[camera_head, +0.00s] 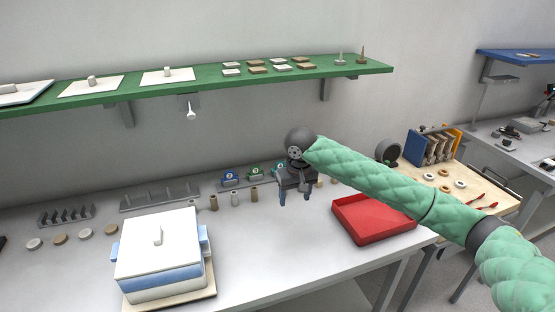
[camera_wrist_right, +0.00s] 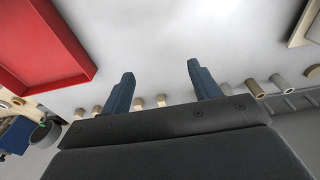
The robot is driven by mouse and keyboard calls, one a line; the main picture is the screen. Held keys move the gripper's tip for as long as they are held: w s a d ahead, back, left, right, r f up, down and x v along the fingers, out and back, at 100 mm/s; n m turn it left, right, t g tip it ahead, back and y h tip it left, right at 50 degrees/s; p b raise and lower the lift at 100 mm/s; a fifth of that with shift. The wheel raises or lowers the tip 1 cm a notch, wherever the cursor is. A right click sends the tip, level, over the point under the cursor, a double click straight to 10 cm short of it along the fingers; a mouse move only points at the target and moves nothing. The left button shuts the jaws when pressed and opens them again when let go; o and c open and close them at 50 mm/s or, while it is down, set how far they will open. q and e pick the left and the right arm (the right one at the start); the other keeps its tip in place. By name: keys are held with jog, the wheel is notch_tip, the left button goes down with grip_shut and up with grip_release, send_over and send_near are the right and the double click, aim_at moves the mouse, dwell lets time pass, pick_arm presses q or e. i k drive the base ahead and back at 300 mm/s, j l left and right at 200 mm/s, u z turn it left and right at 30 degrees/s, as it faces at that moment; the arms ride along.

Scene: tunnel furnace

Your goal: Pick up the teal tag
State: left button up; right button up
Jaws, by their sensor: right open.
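A row of small numbered tags stands at the back of the grey table in the head view: a blue tag (camera_head: 230,178), a green tag (camera_head: 255,172) and a teal-looking tag (camera_head: 280,168). The last is partly hidden behind my right gripper (camera_head: 296,200). That gripper hangs above the table, just in front of the tags, fingers pointing down. In the right wrist view its two blue fingers (camera_wrist_right: 160,75) are spread apart with nothing between them. No tag can be made out in that view. My left gripper is in neither view.
A red tray (camera_head: 372,238) lies right of my right gripper and also shows in the right wrist view (camera_wrist_right: 88,68). Small cylinders (camera_head: 236,198) stand left of the gripper. A white-and-blue box (camera_head: 160,284) is at front left. A green shelf (camera_head: 205,85) runs above.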

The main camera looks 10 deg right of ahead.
aim_at(279, 164)
jog(key=i, duration=1)
